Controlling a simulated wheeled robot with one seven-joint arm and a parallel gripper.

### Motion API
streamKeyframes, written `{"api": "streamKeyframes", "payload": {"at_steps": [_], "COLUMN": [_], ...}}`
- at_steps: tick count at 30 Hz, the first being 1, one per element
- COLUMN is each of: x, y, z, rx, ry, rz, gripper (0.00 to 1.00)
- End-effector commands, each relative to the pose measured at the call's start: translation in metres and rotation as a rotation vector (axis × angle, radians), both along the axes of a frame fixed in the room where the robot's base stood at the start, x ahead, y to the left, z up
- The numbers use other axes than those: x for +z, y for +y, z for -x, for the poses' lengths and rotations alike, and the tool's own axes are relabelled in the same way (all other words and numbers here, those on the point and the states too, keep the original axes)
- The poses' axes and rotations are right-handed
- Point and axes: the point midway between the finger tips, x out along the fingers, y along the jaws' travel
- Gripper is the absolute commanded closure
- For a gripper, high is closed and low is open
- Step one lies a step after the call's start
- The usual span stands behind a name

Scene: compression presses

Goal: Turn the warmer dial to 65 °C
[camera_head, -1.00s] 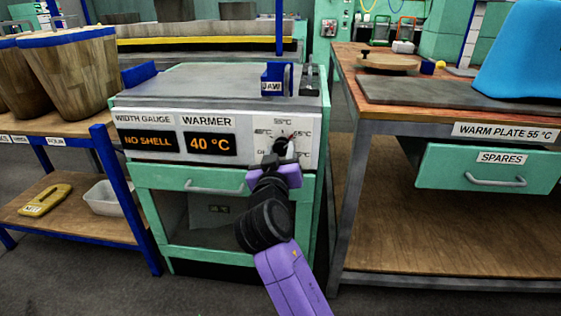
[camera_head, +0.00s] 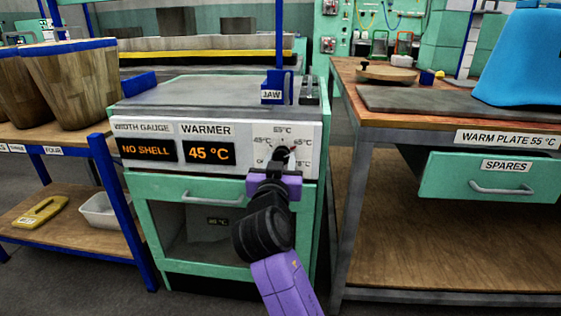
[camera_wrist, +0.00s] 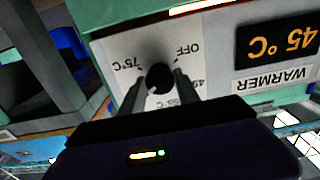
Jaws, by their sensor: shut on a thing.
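The warmer dial (camera_head: 281,156) is a black knob on a white panel at the right of the press front, with temperature marks around it. In the head view my gripper (camera_head: 277,168) is at the dial from below and hides part of it. In the wrist view the dial (camera_wrist: 159,79) sits between the two fingertips of my gripper (camera_wrist: 160,88), which are shut on it. The WARMER display (camera_head: 209,153) reads 45 °C in orange; it also shows upside down in the wrist view (camera_wrist: 284,45). The dial's pointer setting is hard to read.
The width gauge display (camera_head: 147,150) reads NO SHELL. A green door with a handle (camera_head: 213,200) is below the panel. A bench with a SPARES drawer (camera_head: 490,176) stands close on the right, and a blue-framed shelf (camera_head: 125,215) on the left.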

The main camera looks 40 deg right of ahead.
Motion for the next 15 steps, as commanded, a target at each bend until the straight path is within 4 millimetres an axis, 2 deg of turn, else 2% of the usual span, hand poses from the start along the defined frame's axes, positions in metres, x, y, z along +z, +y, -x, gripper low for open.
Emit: {"api": "streamKeyframes", "payload": {"at_steps": [1,2,4,5,15], "x": [-0.0023,-0.0022,-0.002,-0.0018,-0.0002], "y": [0.0001,0.0001,0.0001,0.0001,0.0022], "z": [-0.0001,-0.0001,-0.0001,-0.0001,0.0013], "rx": [0.0,0.0,0.0,0.0,0.001], "ry": [0.004,0.004,0.004,0.003,0.002], "rz": [-0.002,-0.002,-0.002,-0.001,0.0], "gripper": [1.0,0.58,0.44,0.41,0.41]}}
